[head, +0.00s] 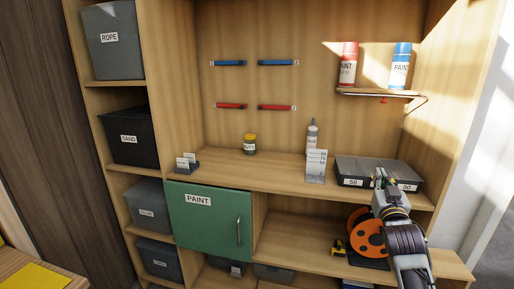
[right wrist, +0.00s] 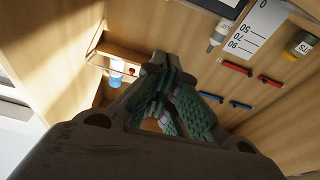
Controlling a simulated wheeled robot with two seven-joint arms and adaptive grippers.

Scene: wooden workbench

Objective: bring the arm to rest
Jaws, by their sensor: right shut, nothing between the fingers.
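My right gripper (head: 381,177) is in front of the black case on the right of the bench, its fingers pointing up and toward the back. In the right wrist view its fingers (right wrist: 160,85) are together with nothing between them. I cannot tell whether the fingertips touch the case. My left gripper is in neither view.
A black case (head: 362,168) lies on the worktop (head: 285,168) near a white card stand (head: 316,165) and a grey bottle (head: 312,134). A green PAINT door (head: 208,215) is shut. An orange reel (head: 366,236) sits below. Two spray cans stand on a shelf (head: 372,93).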

